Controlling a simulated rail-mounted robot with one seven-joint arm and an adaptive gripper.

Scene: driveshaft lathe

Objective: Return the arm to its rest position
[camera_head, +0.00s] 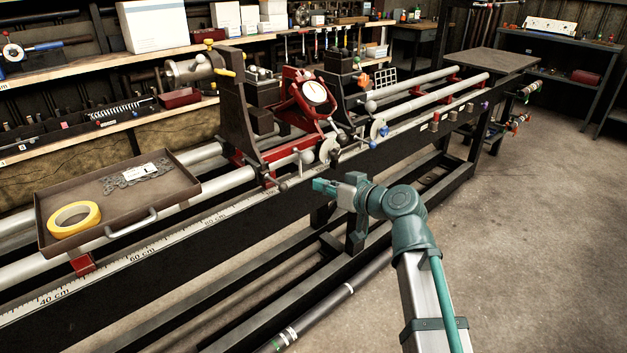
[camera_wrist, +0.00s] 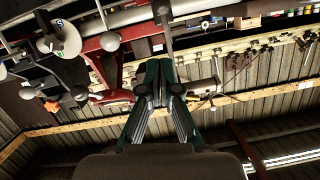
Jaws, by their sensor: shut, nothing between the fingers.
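My gripper (camera_head: 325,187) is in the middle of the head view, at the end of my teal and grey arm. It points left toward the lathe's front rail and holds nothing. In the wrist view my gripper (camera_wrist: 158,72) has its two fingers together. The driveshaft lathe (camera_head: 225,205) runs diagonally across the head view, with a red carriage and a round dial gauge (camera_head: 315,92) behind and above my gripper. I cannot tell whether the fingertips touch the lathe.
A brown tray (camera_head: 190,187) holding yellow tape (camera_head: 74,219) and a chain sits on the rails at left. Shelves with boxes (camera_head: 152,25) line the back wall. A long shaft (camera_head: 330,300) lies low beneath the lathe. The concrete floor at right is clear.

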